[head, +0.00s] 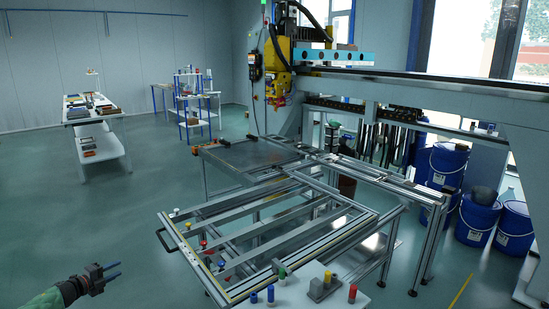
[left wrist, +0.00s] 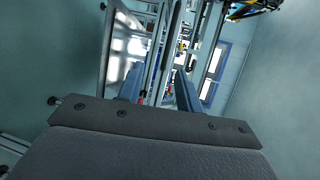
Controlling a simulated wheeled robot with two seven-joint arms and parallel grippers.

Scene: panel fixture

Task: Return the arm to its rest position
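My left gripper (head: 116,270) is in the lower left of the head view, in front of and to the left of the panel fixture (head: 240,298). Its two fingers point right and stand apart with nothing between them. In the left wrist view the fingers of my left gripper (left wrist: 160,85) are blue and also apart, with the fixture's metal bars beyond them. The gripper does not touch the fixture in the head view. My right gripper is not in view.
Coloured knobs (head: 204,244) stand along the fixture's left side. Blue and red cylinders (head: 270,294) and a grey block (head: 319,290) sit at its front. Blue drums (head: 478,217) stand at the right beneath the gantry (head: 450,84). The floor (head: 90,220) left of the fixture is clear.

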